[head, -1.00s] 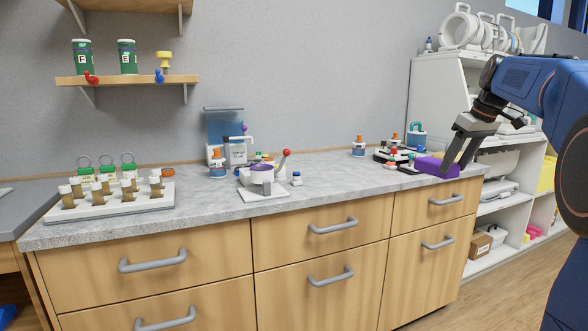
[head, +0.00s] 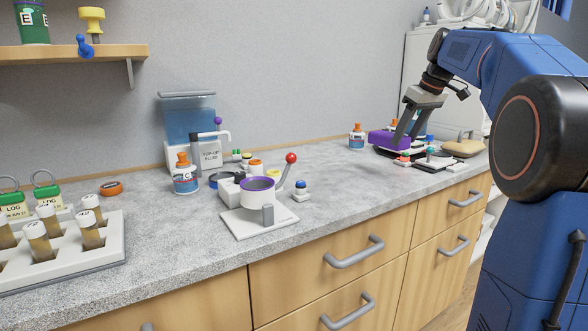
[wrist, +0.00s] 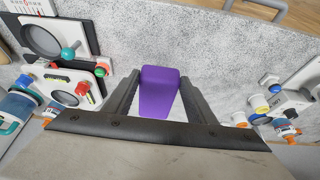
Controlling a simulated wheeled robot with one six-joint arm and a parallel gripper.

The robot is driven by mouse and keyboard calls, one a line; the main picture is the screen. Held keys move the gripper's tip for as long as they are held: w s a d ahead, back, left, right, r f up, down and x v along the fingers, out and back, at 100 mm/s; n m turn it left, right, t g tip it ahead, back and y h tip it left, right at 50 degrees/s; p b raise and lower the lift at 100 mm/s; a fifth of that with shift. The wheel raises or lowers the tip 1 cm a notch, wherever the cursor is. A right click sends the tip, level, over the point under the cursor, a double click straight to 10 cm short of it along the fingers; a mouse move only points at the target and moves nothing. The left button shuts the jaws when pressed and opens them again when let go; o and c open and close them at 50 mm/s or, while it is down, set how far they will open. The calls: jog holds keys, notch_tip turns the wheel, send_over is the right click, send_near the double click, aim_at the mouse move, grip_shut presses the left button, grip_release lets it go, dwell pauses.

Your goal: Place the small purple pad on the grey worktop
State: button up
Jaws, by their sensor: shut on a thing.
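The small purple pad (wrist: 158,92) is a soft-edged block held between the two dark fingers of my gripper (wrist: 158,100) in the wrist view. In the head view the purple pad (head: 388,138) shows at the fingertips of my gripper (head: 402,130), at the right part of the worktop. The grey worktop (head: 330,200) runs along the wall over wooden drawers. In the wrist view the speckled worktop (wrist: 210,55) shows beyond and around the pad. The pad appears to be above the surface; the exact gap cannot be told.
Devices with round openings (wrist: 45,38) lie left of the pad in the wrist view. A white lever device (head: 262,215), an orange-capped bottle (head: 184,175) and a vial rack (head: 110,240) stand further left in the head view.

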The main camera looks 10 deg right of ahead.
jog(key=shift+w, duration=0.2)
jog(key=shift+f, duration=4.95)
jog(key=shift+f, duration=0.15)
jog(key=o, duration=1)
jog(key=v, duration=1.2)
